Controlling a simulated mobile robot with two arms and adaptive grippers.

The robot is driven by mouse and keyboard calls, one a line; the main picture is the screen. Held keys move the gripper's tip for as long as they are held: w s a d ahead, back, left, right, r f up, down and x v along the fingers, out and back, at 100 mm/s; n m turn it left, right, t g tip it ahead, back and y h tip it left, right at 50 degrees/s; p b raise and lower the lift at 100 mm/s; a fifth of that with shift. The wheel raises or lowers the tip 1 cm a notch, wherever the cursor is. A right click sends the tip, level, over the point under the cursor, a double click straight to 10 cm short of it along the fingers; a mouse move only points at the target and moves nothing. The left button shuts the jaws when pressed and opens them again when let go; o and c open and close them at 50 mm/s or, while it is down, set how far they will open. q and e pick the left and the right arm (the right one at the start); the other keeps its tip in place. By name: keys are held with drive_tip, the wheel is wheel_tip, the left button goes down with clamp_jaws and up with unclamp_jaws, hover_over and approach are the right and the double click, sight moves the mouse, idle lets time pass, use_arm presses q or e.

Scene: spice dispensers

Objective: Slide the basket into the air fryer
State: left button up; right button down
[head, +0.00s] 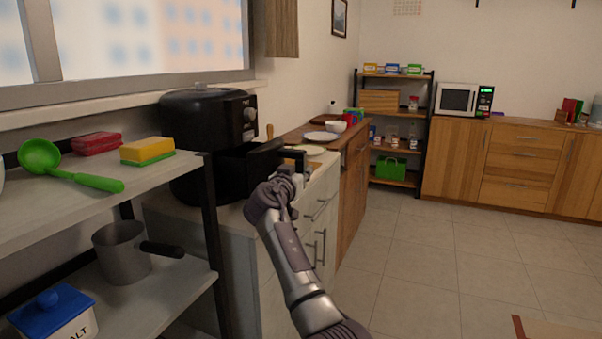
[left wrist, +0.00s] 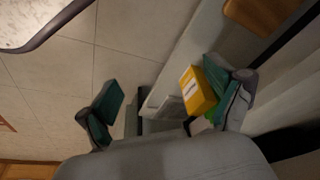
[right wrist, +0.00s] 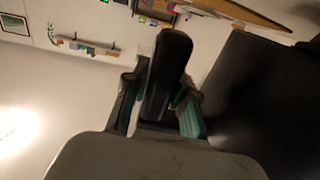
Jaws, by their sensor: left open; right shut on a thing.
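The black air fryer (head: 205,120) stands on the counter beneath the window. Its black basket (head: 240,168) sticks out of the front, towards the right of the head view. My right gripper (head: 284,180) is at the basket's front. In the right wrist view the black handle (right wrist: 168,70) lies between the fingers of my right gripper (right wrist: 160,112), which is shut on it. A large dark surface fills the right of that view. My left gripper (left wrist: 168,105) is open in the left wrist view, outside the head view. How deep the basket sits is hidden.
A shelf (head: 185,165) at left holds a green ladle (head: 75,170), a red block (head: 97,143) and a yellow-and-green block (head: 147,150). A pot (head: 122,252) stands below. Plates and a bowl (head: 335,126) are beyond the fryer.

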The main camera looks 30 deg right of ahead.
use_arm(q)
drive_tip(key=shift+v, duration=1.1)
drive_tip(key=shift+a+f+b, duration=0.1)
drive_tip(key=shift+b, duration=0.25)
drive_tip(key=shift+v, duration=1.05)
